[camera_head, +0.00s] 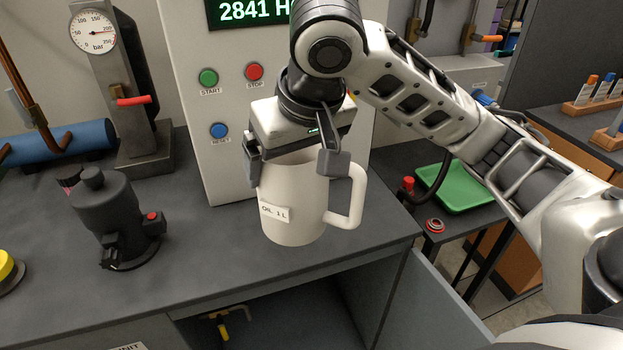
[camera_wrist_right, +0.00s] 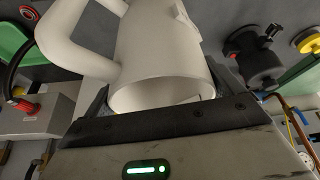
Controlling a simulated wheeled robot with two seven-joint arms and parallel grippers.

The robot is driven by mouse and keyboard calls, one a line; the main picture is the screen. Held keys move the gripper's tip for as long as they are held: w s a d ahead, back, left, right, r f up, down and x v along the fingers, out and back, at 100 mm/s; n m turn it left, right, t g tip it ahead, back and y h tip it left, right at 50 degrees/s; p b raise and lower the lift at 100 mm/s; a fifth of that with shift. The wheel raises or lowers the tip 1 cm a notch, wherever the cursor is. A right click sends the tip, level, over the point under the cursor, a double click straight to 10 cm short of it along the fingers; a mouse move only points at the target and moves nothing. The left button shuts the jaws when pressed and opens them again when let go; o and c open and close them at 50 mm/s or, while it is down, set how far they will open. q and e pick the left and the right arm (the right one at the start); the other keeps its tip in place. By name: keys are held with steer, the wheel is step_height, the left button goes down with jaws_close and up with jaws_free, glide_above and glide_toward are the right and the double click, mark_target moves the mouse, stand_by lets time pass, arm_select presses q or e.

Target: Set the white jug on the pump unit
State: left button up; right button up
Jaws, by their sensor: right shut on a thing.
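The white jug (camera_head: 292,205), labelled "OIL 1 L", hangs roughly upright from my right gripper (camera_head: 292,160), its handle to the right. The gripper is shut on the jug's upper part from above. The wrist view shows the jug (camera_wrist_right: 160,60) between the fingers (camera_wrist_right: 165,95), with its open rim close to the gripper. The jug is over the front part of the dark grey bench top (camera_head: 215,275); whether its base touches cannot be told. A partly cut-off label ending in "UNIT" (camera_head: 128,346) is on the bench front. My left gripper is out of view.
A black device with a red button (camera_head: 112,215) stands left of the jug. A control panel with buttons (camera_head: 225,100) rises behind it. A gauge column (camera_head: 120,90) is at the back left. An open compartment (camera_head: 275,310) lies below the bench edge. A green tray (camera_head: 455,187) is right.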

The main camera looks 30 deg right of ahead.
steer(key=w+d+f, duration=0.8)
steer(key=d+f, duration=0.1)
steer(key=f, duration=0.3)
steer(key=shift+w, duration=0.15)
steer(key=shift+d+f, duration=0.1)
steer(key=shift+f, duration=0.05)
steer(key=o, duration=1.7)
steer(key=shift+f, duration=0.15)
steer(key=v, duration=1.2)
steer(key=shift+r, duration=0.25)
